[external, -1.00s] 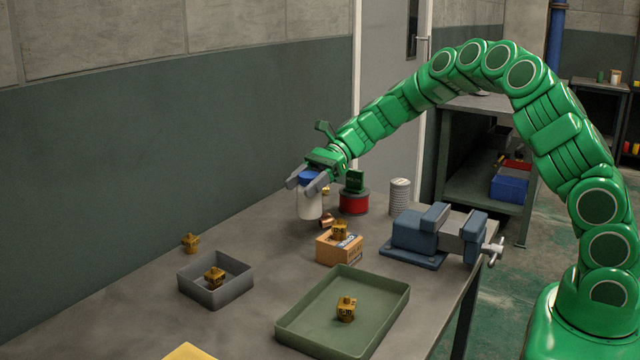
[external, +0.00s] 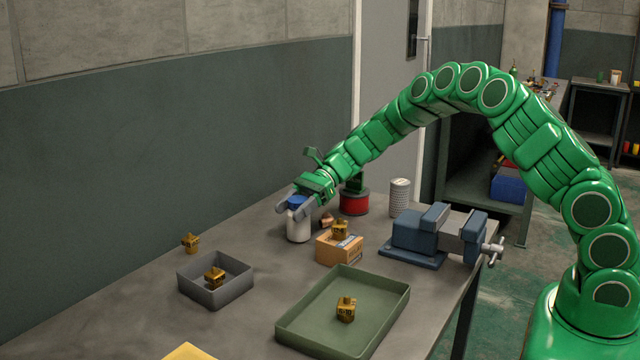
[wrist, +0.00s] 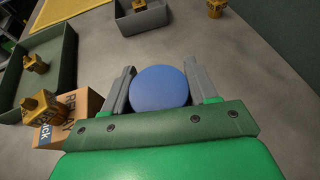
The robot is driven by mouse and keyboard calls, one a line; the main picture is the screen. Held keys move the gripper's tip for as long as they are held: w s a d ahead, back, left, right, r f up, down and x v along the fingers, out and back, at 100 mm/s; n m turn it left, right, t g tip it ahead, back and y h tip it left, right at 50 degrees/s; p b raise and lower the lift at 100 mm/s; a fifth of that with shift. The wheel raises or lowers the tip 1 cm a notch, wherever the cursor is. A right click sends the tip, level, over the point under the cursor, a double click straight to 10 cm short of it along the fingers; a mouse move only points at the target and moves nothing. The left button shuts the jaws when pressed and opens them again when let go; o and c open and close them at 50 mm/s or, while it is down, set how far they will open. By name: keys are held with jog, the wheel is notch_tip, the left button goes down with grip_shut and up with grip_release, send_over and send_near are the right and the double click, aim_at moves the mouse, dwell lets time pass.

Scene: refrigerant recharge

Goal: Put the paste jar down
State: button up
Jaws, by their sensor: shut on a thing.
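The paste jar (external: 298,226) is white with a blue lid and is upright at the back of the workbench. Its base looks to be at or very near the bench top; I cannot tell for sure that it touches. My gripper (external: 296,203) is shut on the jar near its lid, with one grey finger on each side. In the wrist view the round blue lid of the paste jar (wrist: 160,88) fills the space between the fingers of my gripper (wrist: 158,90). The lid hides the jar's body there.
A cardboard box (external: 340,248) with a brass part on top stands right of the jar, near a copper fitting (external: 327,220). A red-based item (external: 354,202), a grey can (external: 399,197) and a blue vise (external: 420,236) stand further right. Grey (external: 240,289) and green (external: 386,320) trays lie in front.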

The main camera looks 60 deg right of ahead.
jog(key=shift+f, duration=0.1)
jog(key=o, duration=1.2)
jog(key=shift+o, duration=0.2)
